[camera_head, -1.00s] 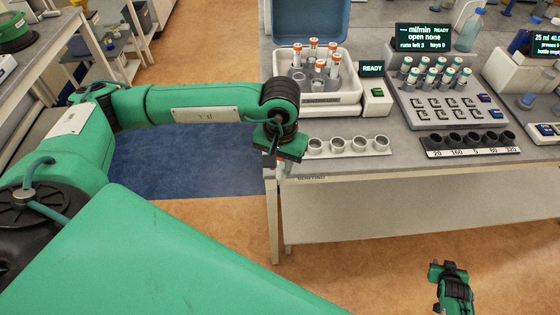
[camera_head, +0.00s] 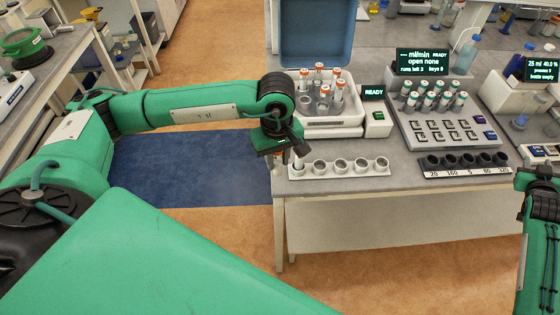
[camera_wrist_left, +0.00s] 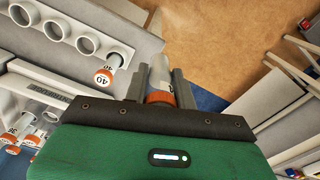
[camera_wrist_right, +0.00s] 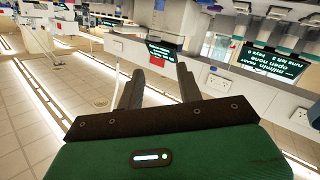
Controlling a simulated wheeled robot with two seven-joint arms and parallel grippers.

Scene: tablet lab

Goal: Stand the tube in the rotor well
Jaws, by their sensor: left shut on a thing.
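My left gripper (camera_wrist_left: 160,82) is shut on a pale tube with an orange cap (camera_wrist_left: 160,97), beside the left end of the white rack. In the head view this gripper (camera_head: 281,153) hides most of the tube. The centrifuge (camera_head: 330,131) stands open behind the rack, its rotor wells (camera_head: 324,105) holding several orange-capped tubes (camera_head: 319,70); at least one well looks empty. Another orange-capped tube marked 40 (camera_wrist_left: 103,76) is at the rack's end hole in the left wrist view. My right gripper (camera_wrist_right: 158,85) is open and empty, far from the rack.
The white rack (camera_head: 331,171) has several empty holes along the table's front edge. The blue lid (camera_head: 318,35) stands up behind the rotor. A READY display (camera_head: 373,92), a block of green-capped tubes (camera_head: 433,95) and a row of black cups (camera_head: 466,161) lie to the right.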

